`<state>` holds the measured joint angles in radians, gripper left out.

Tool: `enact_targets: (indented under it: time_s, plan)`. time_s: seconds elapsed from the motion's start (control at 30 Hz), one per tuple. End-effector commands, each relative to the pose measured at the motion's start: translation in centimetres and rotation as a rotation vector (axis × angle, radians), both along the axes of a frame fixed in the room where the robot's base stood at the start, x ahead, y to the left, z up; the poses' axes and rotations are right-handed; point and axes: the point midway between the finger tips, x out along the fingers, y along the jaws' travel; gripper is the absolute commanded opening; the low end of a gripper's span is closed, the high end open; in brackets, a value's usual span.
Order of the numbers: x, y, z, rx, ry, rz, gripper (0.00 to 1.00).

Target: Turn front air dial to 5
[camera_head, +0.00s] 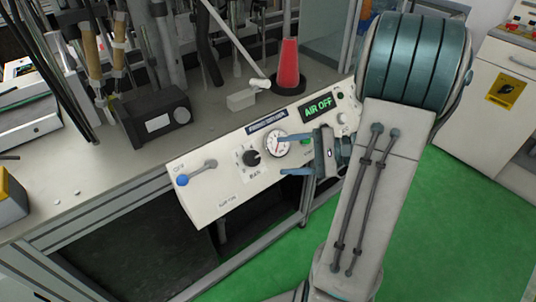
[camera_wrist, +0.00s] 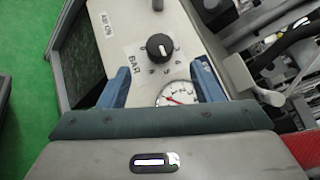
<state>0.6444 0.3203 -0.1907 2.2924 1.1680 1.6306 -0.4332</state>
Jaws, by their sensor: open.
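The front air dial is a black round knob (camera_head: 251,158) on a sloped cream control panel (camera_head: 215,203), above a "BAR" label. It also shows in the wrist view (camera_wrist: 159,46), ringed by small numbers; I cannot read its setting for certain. A round white pressure gauge (camera_head: 277,144) with a red needle sits beside the knob; it also shows in the wrist view (camera_wrist: 178,93). My gripper (camera_head: 281,155) is open and empty, with its blue fingers apart. In the wrist view the fingers (camera_wrist: 161,68) flank the gauge, and the knob lies just beyond their tips.
A lever with a blue ball (camera_head: 182,180) is at the panel's left end. A display reading "AIR OFF" (camera_head: 318,106) is at its upper right. Behind stand a black box (camera_head: 152,116) and a red cone (camera_head: 289,66) on the bench. Green floor (camera_head: 450,220) is clear at right.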

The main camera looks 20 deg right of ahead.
Motion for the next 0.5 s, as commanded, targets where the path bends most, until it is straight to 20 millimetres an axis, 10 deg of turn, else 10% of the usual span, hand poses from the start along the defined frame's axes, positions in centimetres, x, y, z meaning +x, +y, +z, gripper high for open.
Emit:
enact_targets:
  time_s: [0.5]
  plan:
    - [-2.5, -5.2, 1.2, 0.000, -0.001, 0.001, 0.59]
